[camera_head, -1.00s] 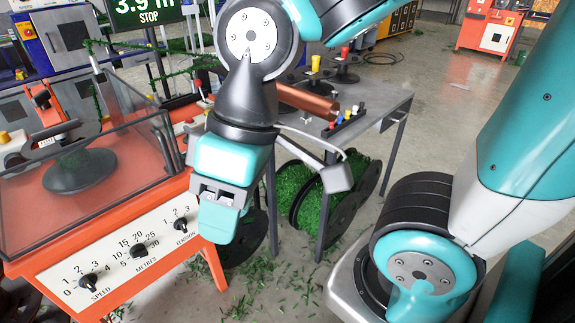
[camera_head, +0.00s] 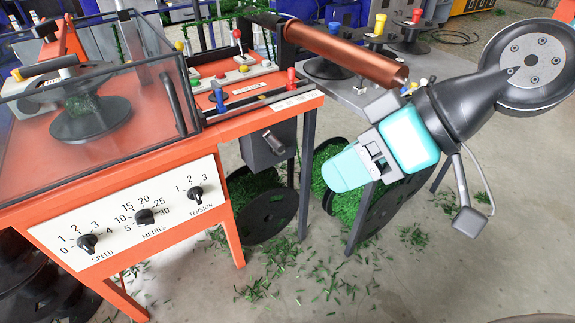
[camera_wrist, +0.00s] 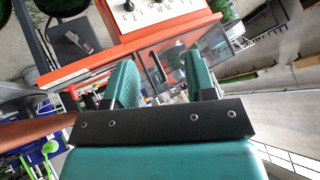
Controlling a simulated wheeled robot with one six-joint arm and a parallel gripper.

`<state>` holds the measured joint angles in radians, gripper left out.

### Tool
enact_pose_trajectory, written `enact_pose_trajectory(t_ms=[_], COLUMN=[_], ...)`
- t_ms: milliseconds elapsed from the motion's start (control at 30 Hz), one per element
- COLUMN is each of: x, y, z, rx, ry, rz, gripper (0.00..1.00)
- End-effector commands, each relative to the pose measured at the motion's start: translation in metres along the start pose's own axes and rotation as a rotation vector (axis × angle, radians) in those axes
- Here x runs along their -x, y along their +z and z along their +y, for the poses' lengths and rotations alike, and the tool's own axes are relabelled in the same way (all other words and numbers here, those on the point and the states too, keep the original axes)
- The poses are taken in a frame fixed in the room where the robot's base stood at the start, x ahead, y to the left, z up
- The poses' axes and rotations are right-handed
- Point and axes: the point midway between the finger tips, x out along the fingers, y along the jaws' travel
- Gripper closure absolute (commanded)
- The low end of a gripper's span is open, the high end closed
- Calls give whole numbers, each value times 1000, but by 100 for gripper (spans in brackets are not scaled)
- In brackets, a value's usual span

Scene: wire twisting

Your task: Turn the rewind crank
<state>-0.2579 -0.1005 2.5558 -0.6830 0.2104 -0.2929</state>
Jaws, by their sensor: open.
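The orange machine (camera_head: 130,160) carries a clear cover, levers and a white dial panel (camera_head: 135,218). Reels of green wire (camera_head: 345,195) stand below. Green scraps litter the floor.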

Motion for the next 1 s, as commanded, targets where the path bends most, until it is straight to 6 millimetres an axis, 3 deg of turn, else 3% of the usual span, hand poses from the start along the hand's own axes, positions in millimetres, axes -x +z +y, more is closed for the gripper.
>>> enact_pose_trajectory(t_ms=[33,100,267,400,600,700,833,1000], x=[-42,-71,-126,-161,-185,-189,-189,-190], y=[16,13,11,18,36,42,43,30], z=[18,31,70,116,175,192,201,205], rx=[28,72,123,117,66,45,32,31], ry=[-18,-29,14,134,338,408,451,455], rz=[77,205,492,708,882,917,935,936], gripper=[49,49,49,49,49,49,49,49])
